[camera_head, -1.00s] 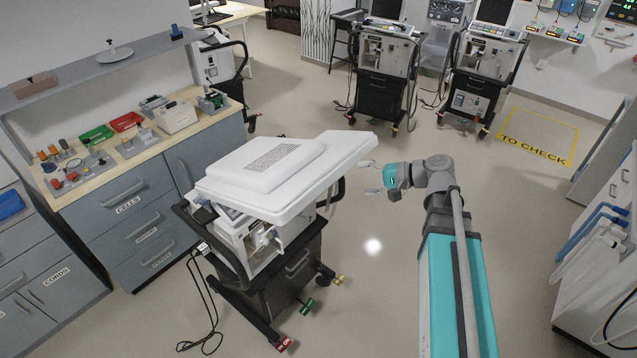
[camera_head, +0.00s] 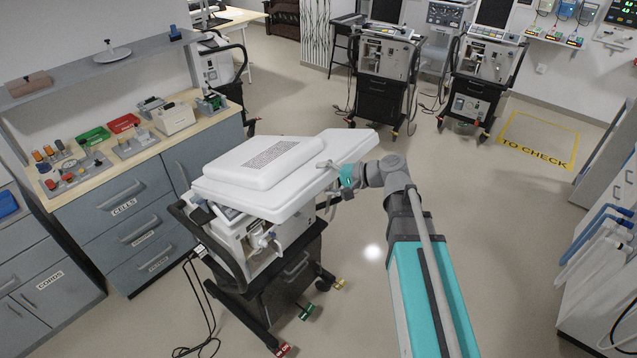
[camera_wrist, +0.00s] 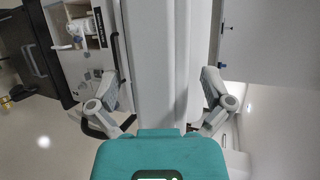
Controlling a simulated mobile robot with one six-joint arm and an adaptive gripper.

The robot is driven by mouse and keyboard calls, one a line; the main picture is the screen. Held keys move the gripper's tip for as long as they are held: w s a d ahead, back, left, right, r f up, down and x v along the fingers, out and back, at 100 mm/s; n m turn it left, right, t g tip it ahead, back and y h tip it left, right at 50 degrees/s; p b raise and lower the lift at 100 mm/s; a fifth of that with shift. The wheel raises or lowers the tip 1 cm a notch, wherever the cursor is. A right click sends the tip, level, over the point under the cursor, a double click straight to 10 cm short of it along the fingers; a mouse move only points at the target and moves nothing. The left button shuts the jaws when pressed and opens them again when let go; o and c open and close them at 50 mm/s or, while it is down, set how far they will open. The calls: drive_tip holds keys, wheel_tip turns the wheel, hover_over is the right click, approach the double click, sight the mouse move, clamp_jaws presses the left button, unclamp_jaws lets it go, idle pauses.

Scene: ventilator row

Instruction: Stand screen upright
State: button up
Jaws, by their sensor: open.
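The screen (camera_head: 300,185) is a large white panel with a raised, vented back. It lies nearly flat, face down, on top of the ventilator cart (camera_head: 262,245) in the head view. My gripper (camera_head: 331,185) is at the screen's right edge, with one finger above the panel and one below. In the wrist view, the screen's edge (camera_wrist: 160,60) runs between the two spread fingers of my gripper (camera_wrist: 161,88), with a gap visible on each side. The screen's display face is hidden underneath.
A counter with drawers (camera_head: 140,215) stands close on the left, holding trays and small parts. Other ventilators (camera_head: 385,75) stand at the back. A yellow floor marking (camera_head: 540,140) and a cabinet with hanging hoses (camera_head: 600,250) are on the right. Open floor lies between.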

drive_tip(key=shift+x, duration=0.8)
drive_tip(key=c, duration=1.3)
